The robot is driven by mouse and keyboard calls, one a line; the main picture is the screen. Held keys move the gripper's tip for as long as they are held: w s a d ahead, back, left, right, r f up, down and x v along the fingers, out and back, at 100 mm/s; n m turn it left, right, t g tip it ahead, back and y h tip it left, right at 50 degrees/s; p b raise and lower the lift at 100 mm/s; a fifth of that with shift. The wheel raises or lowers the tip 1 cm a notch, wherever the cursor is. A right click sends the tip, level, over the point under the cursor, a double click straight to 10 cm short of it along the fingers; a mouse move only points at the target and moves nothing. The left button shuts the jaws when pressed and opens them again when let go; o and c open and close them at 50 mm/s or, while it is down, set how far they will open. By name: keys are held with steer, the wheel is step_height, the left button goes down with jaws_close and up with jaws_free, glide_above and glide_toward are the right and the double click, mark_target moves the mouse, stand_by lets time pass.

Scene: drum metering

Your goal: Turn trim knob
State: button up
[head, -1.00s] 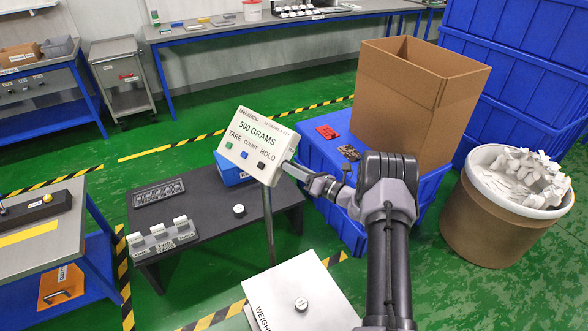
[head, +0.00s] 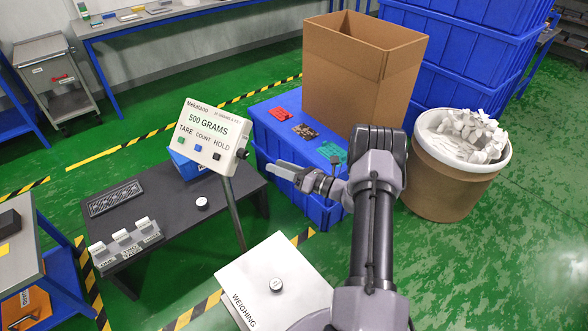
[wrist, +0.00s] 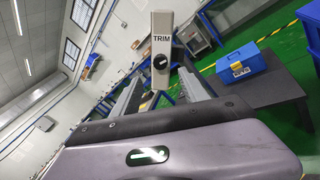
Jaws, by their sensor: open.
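The trim knob is a small black dial (head: 241,153) on the right side of the white indicator box (head: 205,140), which reads 500 GRAMS and stands on a thin post. In the wrist view the knob (wrist: 160,63) faces me under the word TRIM on the narrow side panel. My gripper (head: 276,171) is open and empty, to the right of the knob with a visible gap. In the wrist view my gripper (wrist: 160,82) has its two fingers either side of the knob's line, short of it.
A dark low table (head: 165,210) stands behind the post, with a blue toolbox (wrist: 241,63) on it. A grey WEIGHING platform (head: 262,300) is below. Blue crates (head: 290,125), a cardboard box (head: 350,60) and a drum (head: 450,185) stand to the right.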

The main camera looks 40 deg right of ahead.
steer(key=v, duration=0.6)
steer(key=shift+s+p, duration=0.25)
steer(key=shift+p, duration=0.05)
steer(key=shift+d, duration=0.1)
steer(key=s+a+r+n+g+y+b, duration=0.1)
steer(key=s+a+r+n+g, duration=0.1)
steer(key=a+r+n+g, duration=0.45)
steer(key=s+a+r+n+g+y, duration=0.15)
steer(key=a+r+n, duration=0.3)
steer(key=a, duration=0.55)
steer(key=s+a+r+n+g+y+b, duration=0.1)
steer(key=a+r+n+g, duration=0.4)
steer(key=a, duration=0.4)
steer(key=s+a+r+n+h, duration=0.1)
steer(key=s+a+n+h, duration=0.1)
steer(key=s+n, duration=0.3)
steer(key=s+a+r+n+t+h+b, duration=0.1)
steer(key=s+a+r+n+h, duration=0.1)
steer(key=s+n+h, duration=0.2)
steer(key=s+a+r+n+t+h, duration=0.1)
steer(key=s+r+n+h, duration=0.1)
steer(key=s+n, duration=0.5)
steer(key=s+h, duration=0.1)
steer(key=s, duration=0.3)
steer(key=shift+a+n, duration=0.3)
steer(key=shift+a, duration=0.1)
